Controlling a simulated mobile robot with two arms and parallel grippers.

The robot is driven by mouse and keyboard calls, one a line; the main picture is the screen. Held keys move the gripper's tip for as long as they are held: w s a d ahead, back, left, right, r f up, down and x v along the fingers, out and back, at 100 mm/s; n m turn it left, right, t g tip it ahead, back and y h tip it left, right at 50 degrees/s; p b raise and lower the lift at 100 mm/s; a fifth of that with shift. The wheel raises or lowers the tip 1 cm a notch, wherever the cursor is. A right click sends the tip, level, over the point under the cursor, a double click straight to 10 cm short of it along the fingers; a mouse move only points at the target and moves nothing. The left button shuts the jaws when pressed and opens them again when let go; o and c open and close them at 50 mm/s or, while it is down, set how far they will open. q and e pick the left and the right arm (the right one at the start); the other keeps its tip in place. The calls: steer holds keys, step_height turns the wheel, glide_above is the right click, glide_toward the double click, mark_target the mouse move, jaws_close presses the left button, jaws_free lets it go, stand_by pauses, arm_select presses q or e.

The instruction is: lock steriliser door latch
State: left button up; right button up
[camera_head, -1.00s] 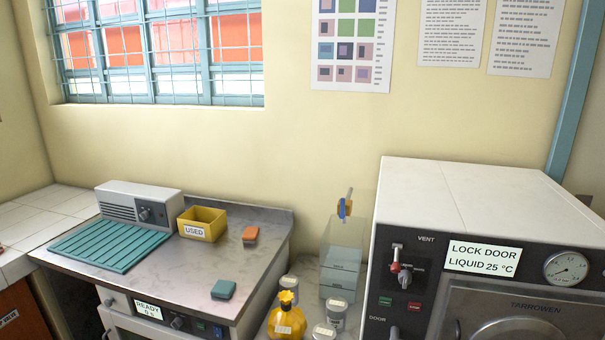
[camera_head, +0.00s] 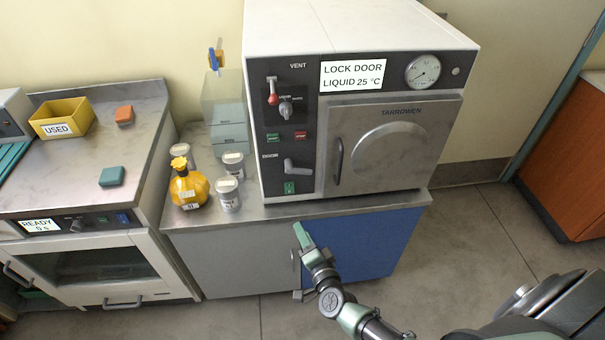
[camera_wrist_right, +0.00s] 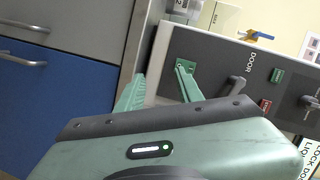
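The steriliser (camera_head: 360,30) stands on the counter in the head view, with its silver door (camera_head: 390,150) against the body. The latch (camera_head: 297,167), a grey lever beside the word DOOR, is on the dark panel left of the door and points sideways. A small green plate (camera_head: 289,187) is below it. My right gripper (camera_head: 303,238) is below and in front of the latch, apart from it. In the right wrist view the gripper (camera_wrist_right: 160,88) has its fingers spread with nothing between, and the latch (camera_wrist_right: 236,88) lies to their right. My left gripper is out of view.
A yellow bottle (camera_head: 189,187) and white-lidded jars (camera_head: 229,194) stand on the counter left of the steriliser. A door handle (camera_head: 338,160) sticks out right of the latch. A blue cupboard front (camera_head: 370,240) is below the counter. Floor is free at the right.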

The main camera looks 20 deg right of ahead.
mark_target(304, 173)
steer(key=w+d+r+m+t+h, duration=0.1)
steer(key=w+r+m+h, duration=0.1)
steer(key=r+m, duration=0.35)
steer(key=w+d+r+m+h, duration=0.2)
steer(key=r+m, duration=0.2)
steer(key=r, duration=0.3)
steer(key=shift+m, duration=0.25)
steer(key=x, duration=0.7)
steer(key=shift+w+r, duration=0.3)
steer(key=shift+w, duration=0.1)
jaws_close()
